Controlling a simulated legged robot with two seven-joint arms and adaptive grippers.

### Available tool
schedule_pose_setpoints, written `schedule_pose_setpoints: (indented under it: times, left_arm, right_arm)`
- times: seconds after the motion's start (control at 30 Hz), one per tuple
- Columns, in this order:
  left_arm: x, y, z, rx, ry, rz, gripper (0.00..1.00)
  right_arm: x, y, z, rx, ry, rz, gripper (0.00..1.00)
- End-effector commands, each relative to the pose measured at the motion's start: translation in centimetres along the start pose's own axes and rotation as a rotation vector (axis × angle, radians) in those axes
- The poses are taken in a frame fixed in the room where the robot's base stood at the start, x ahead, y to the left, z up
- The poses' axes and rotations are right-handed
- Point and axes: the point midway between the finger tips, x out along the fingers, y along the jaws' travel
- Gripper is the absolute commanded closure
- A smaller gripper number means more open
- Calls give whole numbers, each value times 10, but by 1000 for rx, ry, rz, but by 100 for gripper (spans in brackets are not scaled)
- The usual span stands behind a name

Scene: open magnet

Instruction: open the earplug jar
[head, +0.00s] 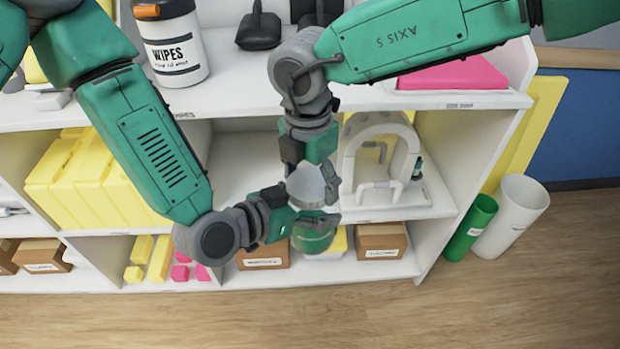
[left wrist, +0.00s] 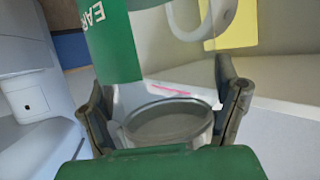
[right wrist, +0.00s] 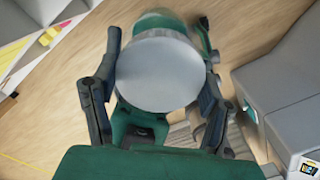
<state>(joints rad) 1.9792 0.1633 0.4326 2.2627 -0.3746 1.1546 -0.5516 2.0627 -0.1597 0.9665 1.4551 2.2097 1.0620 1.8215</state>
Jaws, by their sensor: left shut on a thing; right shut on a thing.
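The earplug jar is a clear jar with a green band (head: 313,238), below a whitish round part (head: 305,185) in the head view. My left gripper (head: 305,222) comes in from the left and is shut on the jar. My right gripper (head: 312,170) reaches down from above, shut on the whitish part. In the right wrist view this is a pale round lid (right wrist: 160,70) between the fingers. Whether lid and jar are apart is unclear.
A white shelf unit (head: 465,100) stands close behind, holding a wipes tub (head: 170,45), yellow bins (head: 85,175) and a white arched model (head: 380,150). Green (head: 470,228) and white (head: 512,215) cylinders stand right. Open floor (head: 300,320) lies in front.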

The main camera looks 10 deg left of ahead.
Motion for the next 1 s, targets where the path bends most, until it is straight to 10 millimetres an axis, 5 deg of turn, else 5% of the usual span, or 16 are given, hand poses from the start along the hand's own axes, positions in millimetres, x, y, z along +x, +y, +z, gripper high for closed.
schedule_pose_setpoints:
  times: [0.5, 0.87, 0.9, 0.93, 1.0]
  left_arm:
    - [0, 9, -3, 6, 6, 21, 97]
    - [0, 9, -2, 6, 4, 23, 97]
    - [0, 9, -2, 6, 4, 23, 97]
    - [0, 9, -2, 6, 4, 22, 97]
    - [0, 8, -2, 5, 4, 19, 97]
  right_arm:
    - [-2, 4, -1, -838, -3, 19, 67]
    - [-3, 5, -1, -889, -7, 19, 67]
    - [-3, 5, -1, -888, -7, 19, 22]
    - [-3, 5, -1, -888, -7, 18, 11]
    - [-3, 4, -1, -888, -6, 17, 11]
